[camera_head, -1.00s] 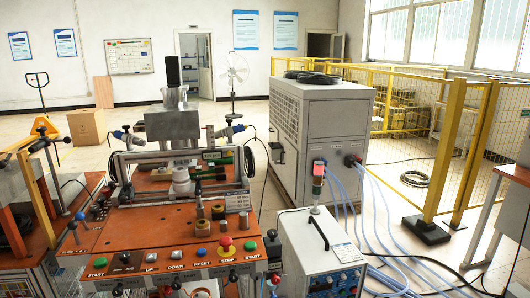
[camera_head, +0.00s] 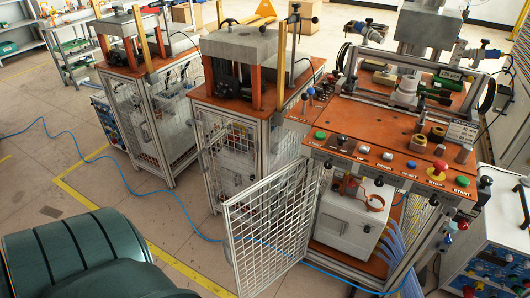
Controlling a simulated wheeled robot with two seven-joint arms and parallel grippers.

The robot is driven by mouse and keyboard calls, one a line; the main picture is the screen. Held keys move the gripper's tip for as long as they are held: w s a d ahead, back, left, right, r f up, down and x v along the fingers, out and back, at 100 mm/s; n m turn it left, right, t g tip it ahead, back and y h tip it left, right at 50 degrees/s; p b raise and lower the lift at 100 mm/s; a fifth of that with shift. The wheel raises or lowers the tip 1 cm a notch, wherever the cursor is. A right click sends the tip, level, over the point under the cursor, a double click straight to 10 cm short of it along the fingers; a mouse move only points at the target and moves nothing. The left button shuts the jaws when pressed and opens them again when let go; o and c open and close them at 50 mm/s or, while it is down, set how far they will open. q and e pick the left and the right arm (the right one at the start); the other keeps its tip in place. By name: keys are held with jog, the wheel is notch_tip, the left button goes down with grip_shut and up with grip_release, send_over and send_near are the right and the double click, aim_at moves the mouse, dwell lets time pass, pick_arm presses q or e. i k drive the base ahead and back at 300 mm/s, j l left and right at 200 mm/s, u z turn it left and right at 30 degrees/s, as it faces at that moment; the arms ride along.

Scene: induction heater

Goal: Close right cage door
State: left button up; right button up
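A cage door with a silver frame and white mesh (camera_head: 268,232) stands swung open at the front left of the right-hand workstation (camera_head: 395,130). It is hinged near the cabinet's left front post and its free edge points toward the lower left. The cabinet opening beside it is uncovered and shows a white unit (camera_head: 345,222) with a copper-coloured coil inside. Neither of my grippers is in view, and nothing is seen touching the door.
Two similar caged workstations (camera_head: 240,105) (camera_head: 135,75) stand to the left. A blue hose (camera_head: 75,148) runs across the floor and past the open door. A white control box (camera_head: 495,235) stands at the right. Tiled floor with yellow lines is clear at the left.

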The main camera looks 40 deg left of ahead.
aim_at(229, 243)
jog(key=k+j+z, duration=0.1)
jog(key=j, duration=0.25)
jog(key=k+j+z, duration=0.1)
jog(key=j, duration=0.25)
jog(key=k+j, duration=0.1)
jog(key=j, duration=0.25)
jog(key=k+j+z, duration=0.15)
jog(key=j, duration=0.2)
jog(key=k+j+z, duration=0.1)
jog(key=j, duration=0.25)
jog(key=j+z, duration=0.4)
jog(key=j, duration=0.75)
jog(key=i+j, duration=0.1)
jog(key=j, duration=0.2)
jog(key=i+j+z, duration=0.1)
jog(key=j, duration=0.2)
jog(key=i+j+z, duration=0.1)
jog(key=j, duration=0.2)
